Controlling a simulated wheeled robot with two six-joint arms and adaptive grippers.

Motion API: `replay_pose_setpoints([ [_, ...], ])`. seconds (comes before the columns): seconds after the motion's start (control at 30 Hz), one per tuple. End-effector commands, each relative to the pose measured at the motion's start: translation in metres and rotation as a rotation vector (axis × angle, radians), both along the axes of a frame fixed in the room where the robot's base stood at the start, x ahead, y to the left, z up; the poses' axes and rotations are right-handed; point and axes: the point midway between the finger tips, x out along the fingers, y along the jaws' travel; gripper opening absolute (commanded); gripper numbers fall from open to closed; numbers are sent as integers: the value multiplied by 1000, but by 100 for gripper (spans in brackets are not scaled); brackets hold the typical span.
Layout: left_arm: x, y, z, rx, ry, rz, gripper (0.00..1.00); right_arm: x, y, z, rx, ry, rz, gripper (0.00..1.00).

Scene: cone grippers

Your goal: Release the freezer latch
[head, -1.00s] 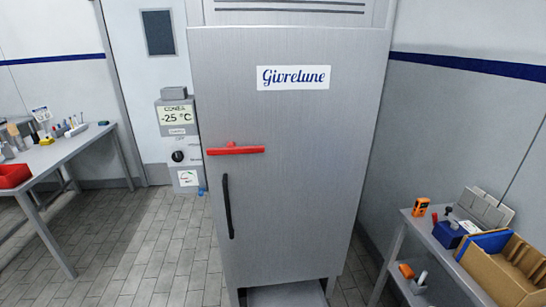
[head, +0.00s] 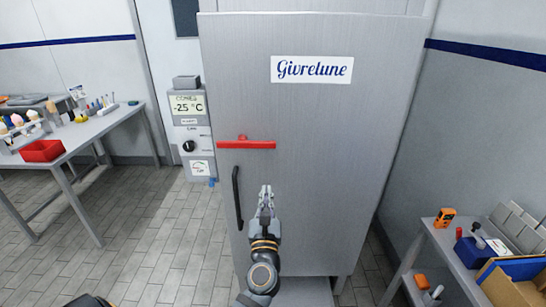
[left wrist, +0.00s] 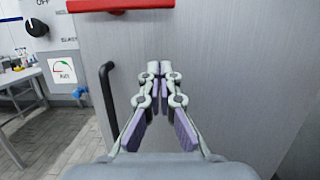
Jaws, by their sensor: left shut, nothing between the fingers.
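The freezer (head: 330,130) is a tall grey metal cabinet with a "Givrelune" label, and its door looks closed. The red latch (head: 246,145) lies horizontally across the door's left edge. It also shows at the top of the left wrist view (left wrist: 120,5). A black vertical handle (head: 237,198) is below the latch; it is left of the fingers in the left wrist view (left wrist: 108,105). My left gripper (head: 266,190) is shut and empty, in front of the door, below and right of the latch, apart from it. My right gripper is not in view.
A control box (head: 189,130) reading -25 °C stands left of the freezer. A table (head: 112,122) with a red bin (head: 42,151) is at the left. A shelf cart (head: 447,258) with tools and boxes is at the right. The tiled floor at the left is clear.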

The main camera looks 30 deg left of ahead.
Motion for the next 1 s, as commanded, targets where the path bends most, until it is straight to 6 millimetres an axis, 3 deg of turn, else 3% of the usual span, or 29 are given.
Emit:
replay_pose_setpoints([
  [0.33,8,4,4,-1,-1,-3,0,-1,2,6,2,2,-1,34],
  [0.8,86,53,28,-2,-1,0,0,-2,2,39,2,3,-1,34],
  [0.9,84,51,49,-5,-1,-2,0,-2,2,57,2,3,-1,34],
  [1.0,84,51,58,-5,0,-2,0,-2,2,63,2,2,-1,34],
])
